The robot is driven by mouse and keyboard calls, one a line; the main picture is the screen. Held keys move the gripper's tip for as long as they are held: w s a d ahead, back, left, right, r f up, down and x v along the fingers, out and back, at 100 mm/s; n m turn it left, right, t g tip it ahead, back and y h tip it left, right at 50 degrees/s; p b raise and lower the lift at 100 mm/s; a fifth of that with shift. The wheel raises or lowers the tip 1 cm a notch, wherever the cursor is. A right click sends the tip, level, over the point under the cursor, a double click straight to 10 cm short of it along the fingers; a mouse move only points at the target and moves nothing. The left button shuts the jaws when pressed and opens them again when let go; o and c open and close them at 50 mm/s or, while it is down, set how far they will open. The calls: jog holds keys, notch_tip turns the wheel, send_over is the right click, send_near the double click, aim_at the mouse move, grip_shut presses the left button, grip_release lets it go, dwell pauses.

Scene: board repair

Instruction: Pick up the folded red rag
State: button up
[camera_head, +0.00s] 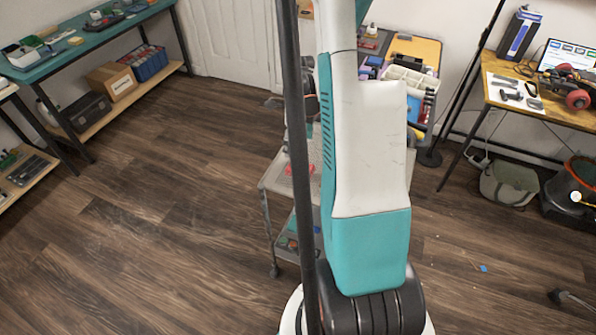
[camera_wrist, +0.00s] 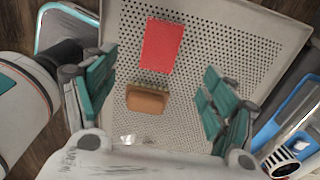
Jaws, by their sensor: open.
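The folded red rag (camera_wrist: 162,46) lies flat on a perforated grey tray surface (camera_wrist: 255,45) in the wrist view, toward the top middle. The rag is not between the fingertips, and nothing is held.
A brown brush-like block (camera_wrist: 147,100) lies just below the rag, between my fingers in the picture. Small shiny bits (camera_wrist: 127,140) lie nearer my wrist. A blue container (camera_wrist: 290,120) stands at the right edge. The cart (camera_head: 270,185) stands on open wooden floor.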

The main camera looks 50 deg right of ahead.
jog(key=b, duration=0.2)
send_over(300, 167)
jog(key=f, duration=0.5)
jog(key=shift+w+a+f, duration=0.1)
jog(key=shift+a+f, duration=0.1)
jog(key=shift+f, duration=0.1)
jog(key=f+b, duration=0.1)
jog(key=f, duration=0.1)
jog(key=f+b, duration=0.1)
jog(key=f, duration=0.2)
jog(key=shift+s+d+f, duration=0.1)
jog(key=shift+s+d, duration=0.05)
jog(key=shift+s, duration=0.05)
jog(key=c, duration=1.1)
jog(key=shift+o, duration=0.2)
notch_tip(300, 167, up, 20)
jog(key=p, duration=0.7)
